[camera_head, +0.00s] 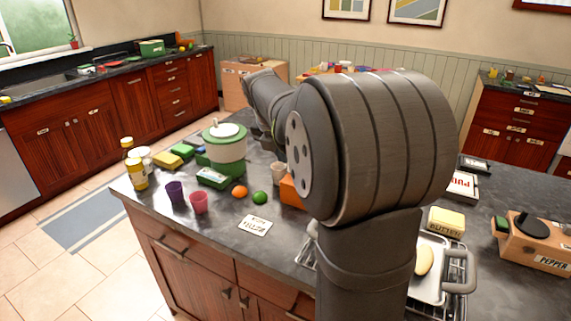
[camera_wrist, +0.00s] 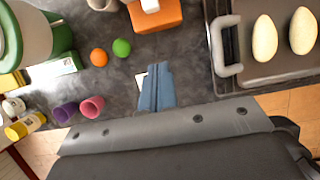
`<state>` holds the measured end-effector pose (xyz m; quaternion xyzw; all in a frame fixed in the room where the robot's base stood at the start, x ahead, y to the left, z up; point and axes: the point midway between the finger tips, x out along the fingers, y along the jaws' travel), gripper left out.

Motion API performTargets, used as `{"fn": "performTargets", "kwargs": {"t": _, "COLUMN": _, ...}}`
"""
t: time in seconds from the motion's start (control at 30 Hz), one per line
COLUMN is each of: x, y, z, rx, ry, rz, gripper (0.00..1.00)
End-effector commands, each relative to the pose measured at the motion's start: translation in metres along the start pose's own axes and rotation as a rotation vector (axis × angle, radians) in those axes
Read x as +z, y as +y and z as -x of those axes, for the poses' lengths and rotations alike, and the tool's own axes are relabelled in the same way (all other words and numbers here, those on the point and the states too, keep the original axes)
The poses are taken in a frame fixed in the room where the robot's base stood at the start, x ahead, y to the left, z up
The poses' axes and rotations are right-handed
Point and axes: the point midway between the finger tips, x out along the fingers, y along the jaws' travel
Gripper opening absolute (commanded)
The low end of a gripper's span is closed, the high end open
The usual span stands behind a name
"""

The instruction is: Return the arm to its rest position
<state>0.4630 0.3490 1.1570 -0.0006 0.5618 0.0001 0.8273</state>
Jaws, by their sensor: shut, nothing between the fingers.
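My gripper (camera_wrist: 157,88) shows in the wrist view with its blue-grey fingers together and nothing between them. It is above the counter (camera_wrist: 200,85), over a white label card that it partly hides. In the head view my arm fills the middle and hides part of the counter; the gripper's fingers cannot be made out there. The same card (camera_head: 255,226) lies flat near the counter's front edge in the head view.
An orange (camera_head: 239,191), a lime (camera_head: 260,198), purple (camera_head: 175,191) and pink (camera_head: 199,203) cups and a green-white pot (camera_head: 224,150) stand on the left. A metal tray (camera_wrist: 285,75) with two pale egg-shaped items lies right. A butter box (camera_head: 447,222) and a pepper box (camera_head: 540,250) are farther right.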

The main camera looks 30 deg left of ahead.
Motion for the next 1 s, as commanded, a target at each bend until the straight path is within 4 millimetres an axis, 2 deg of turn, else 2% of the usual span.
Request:
{"fn": "performTargets", "kwargs": {"t": 0.2, "x": 0.0, "y": 0.0, "z": 0.009, "rx": 0.0, "ry": 0.001, "rz": 0.0, "gripper": 0.0}}
{"fn": "performTargets", "kwargs": {"t": 0.57, "x": 0.0, "y": 0.0, "z": 0.004, "rx": -0.001, "ry": 0.002, "rz": 0.0, "gripper": 0.0}}
{"fn": "performTargets", "kwargs": {"t": 0.77, "x": 0.0, "y": -0.001, "z": -0.023, "rx": -0.003, "ry": 0.003, "rz": 0.0, "gripper": 0.0}}
{"fn": "performTargets", "kwargs": {"t": 1.0, "x": -0.001, "y": -0.001, "z": -0.071, "rx": -0.003, "ry": 0.004, "rz": 0.001, "gripper": 0.0}}
